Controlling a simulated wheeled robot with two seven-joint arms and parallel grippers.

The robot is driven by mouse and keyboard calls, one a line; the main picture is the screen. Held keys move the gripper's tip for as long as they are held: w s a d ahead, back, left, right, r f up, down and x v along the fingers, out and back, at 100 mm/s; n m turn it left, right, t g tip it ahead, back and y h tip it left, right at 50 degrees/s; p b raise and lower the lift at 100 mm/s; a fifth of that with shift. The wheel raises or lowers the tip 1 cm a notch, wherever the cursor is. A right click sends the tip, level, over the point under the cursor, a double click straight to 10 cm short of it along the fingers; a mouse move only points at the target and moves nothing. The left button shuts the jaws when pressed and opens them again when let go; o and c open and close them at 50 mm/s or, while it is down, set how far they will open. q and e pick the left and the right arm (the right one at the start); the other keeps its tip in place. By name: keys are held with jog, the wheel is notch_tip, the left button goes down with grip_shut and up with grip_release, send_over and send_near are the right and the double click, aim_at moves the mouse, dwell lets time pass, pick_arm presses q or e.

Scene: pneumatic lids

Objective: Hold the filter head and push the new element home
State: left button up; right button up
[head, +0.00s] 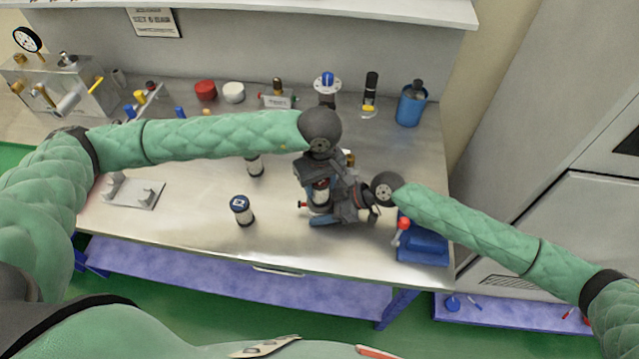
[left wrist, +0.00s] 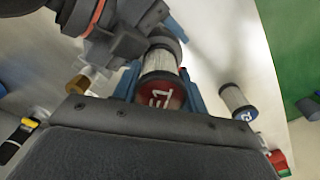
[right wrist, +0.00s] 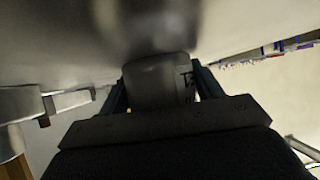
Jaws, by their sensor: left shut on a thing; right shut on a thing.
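My left gripper (head: 320,190) is shut on a white pleated filter element (left wrist: 160,62) with a red end cap marked E1, seen between its blue fingers in the left wrist view. The element's far end meets a dark grey rounded body; I cannot tell how deep it sits. My right gripper (right wrist: 158,88) is shut on a grey cylindrical body with dark lettering, which I take for the filter head (right wrist: 152,82). The two grippers are close together above the bench, and they hide most of the joint in the head view.
A blue-capped element (head: 242,211) stands at the bench front, with another (head: 255,166) behind it.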

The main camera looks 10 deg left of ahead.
pick_arm(q)
jog(key=o, duration=0.9)
jog(key=shift+s+f, duration=0.15)
jog(key=shift+f, duration=0.4)
pick_arm(e)
jog(key=shift+a+r, duration=0.5)
jog(key=shift+r, duration=0.3)
pick_arm(q)
jog(key=shift+d+r, duration=0.1)
jog(key=shift+r, duration=0.85)
pick_arm(e)
jog(key=shift+f, duration=0.1)
pick_arm(q)
jog(key=shift+o, duration=0.8)
jog(key=shift+r, duration=0.75)
pick_arm(e)
jog(key=shift+s, duration=0.1)
pick_arm(q)
jog(key=shift+w+r, duration=0.2)
jog(key=shift+r, duration=1.9)
pick_arm(e)
jog(key=shift+d+f, duration=0.3)
jog(key=shift+f, duration=0.1)
pick_arm(q)
notch_tip(320, 180, up, 12)
pick_arm(e)
jog(key=o, duration=1.1)
jog(key=shift+c, duration=0.2)
